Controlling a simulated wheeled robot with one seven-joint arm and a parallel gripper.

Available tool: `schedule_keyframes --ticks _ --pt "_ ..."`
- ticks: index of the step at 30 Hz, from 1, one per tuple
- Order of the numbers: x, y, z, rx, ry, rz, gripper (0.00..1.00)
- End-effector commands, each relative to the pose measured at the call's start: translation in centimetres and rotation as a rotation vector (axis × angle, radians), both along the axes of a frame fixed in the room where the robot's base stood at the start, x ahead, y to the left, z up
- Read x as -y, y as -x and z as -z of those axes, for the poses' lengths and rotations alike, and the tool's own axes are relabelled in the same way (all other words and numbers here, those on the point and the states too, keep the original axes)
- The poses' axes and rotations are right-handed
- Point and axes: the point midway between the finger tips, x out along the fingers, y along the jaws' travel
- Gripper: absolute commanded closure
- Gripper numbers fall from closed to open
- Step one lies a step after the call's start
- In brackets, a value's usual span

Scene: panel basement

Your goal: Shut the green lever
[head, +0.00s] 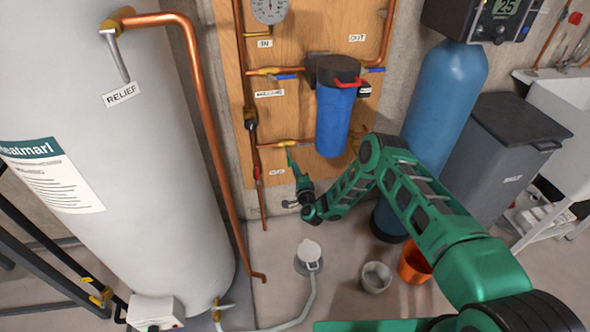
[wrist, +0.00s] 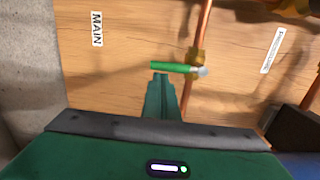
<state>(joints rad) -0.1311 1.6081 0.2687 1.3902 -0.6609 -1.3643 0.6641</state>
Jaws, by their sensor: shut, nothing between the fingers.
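The green lever (wrist: 173,67) is a short bar on a brass valve (wrist: 197,62) in a copper pipe. It stands crosswise to that pipe. In the head view the green lever (head: 290,157) hangs down from the brass valve on the lower pipe of the wooden board. My gripper (wrist: 160,78) is shut and empty. Its green fingertips are right beside the lever's free end in the wrist view; I cannot tell whether they touch it. In the head view my gripper (head: 296,172) is small and overlaps the lever's lower end.
A blue filter housing (head: 336,120) is right of the valve. A white tank (head: 110,170) with a copper relief pipe (head: 205,130) stands left. A grey bucket (head: 376,277) and an orange bucket (head: 414,266) stand on the floor.

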Motion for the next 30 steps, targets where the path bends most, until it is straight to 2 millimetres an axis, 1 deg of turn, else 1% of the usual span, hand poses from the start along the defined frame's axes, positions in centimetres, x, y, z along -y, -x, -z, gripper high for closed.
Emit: schedule_keyframes --ticks 7,20,23,26,30 --pt "-0.4 0.0 0.0 -0.006 -0.033 -0.002 1.0" --pt "-0.5 0.1 0.0 -0.007 -0.035 -0.004 1.0" --pt "-0.7 0.6 0.0 -0.008 -0.035 -0.007 1.0" --pt "-0.5 1.5 0.1 -0.008 -0.034 -0.009 1.0" --pt "-0.4 3.3 0.1 -0.009 -0.032 -0.014 1.0"
